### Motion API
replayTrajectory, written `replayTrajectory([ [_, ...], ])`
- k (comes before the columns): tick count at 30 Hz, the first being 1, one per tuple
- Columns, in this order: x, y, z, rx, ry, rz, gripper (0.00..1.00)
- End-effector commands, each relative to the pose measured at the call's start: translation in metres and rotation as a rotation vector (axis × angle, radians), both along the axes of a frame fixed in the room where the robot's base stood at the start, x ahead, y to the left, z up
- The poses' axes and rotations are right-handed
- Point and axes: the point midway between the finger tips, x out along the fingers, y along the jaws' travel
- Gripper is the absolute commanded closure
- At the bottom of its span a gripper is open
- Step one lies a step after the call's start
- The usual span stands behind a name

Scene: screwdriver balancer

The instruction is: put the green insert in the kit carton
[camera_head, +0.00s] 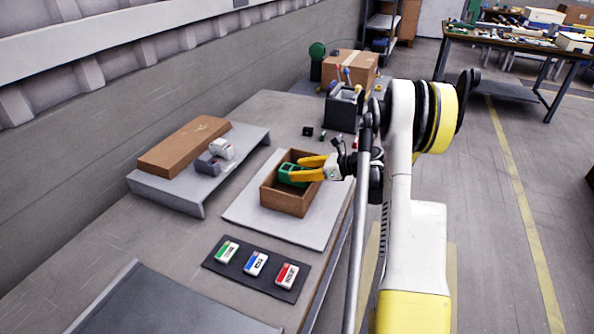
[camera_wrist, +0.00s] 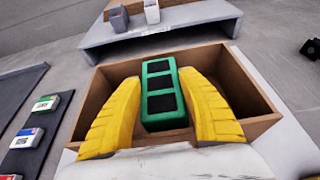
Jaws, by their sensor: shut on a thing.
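The green insert (camera_wrist: 162,68) is a green block with several dark square openings. My gripper (camera_head: 305,167) has yellow fingers shut on it, one finger on each side in the wrist view. The kit carton (camera_head: 286,200) is an open brown box on a light grey mat. In the head view the green insert (camera_head: 288,175) is at the carton's opening, with part of it within the walls. In the wrist view the carton (camera_wrist: 255,90) surrounds the insert and fingertips. I cannot tell whether the insert touches the carton floor; the fingers hide part of it.
A grey raised shelf (camera_head: 160,192) behind the carton holds a flat brown box (camera_head: 185,144) and two small grey and white parts. A dark mat (camera_head: 238,279) with green, blue and red labelled pieces lies in front. A black tool holder (camera_head: 343,108) stands beyond the carton.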

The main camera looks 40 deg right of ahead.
Motion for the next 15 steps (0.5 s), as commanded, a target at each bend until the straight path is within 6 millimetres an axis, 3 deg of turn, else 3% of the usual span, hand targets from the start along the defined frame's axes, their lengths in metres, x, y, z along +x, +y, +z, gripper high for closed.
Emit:
replayTrajectory([
  [12,0.0003,0.0002,-0.0107,0.000,0.000,0.000,0.73],
  [13,0.0002,0.0001,-0.0106,0.000,0.000,0.000,0.47],
  [15,0.0003,0.0002,-0.0105,0.000,0.000,0.000,0.32],
])
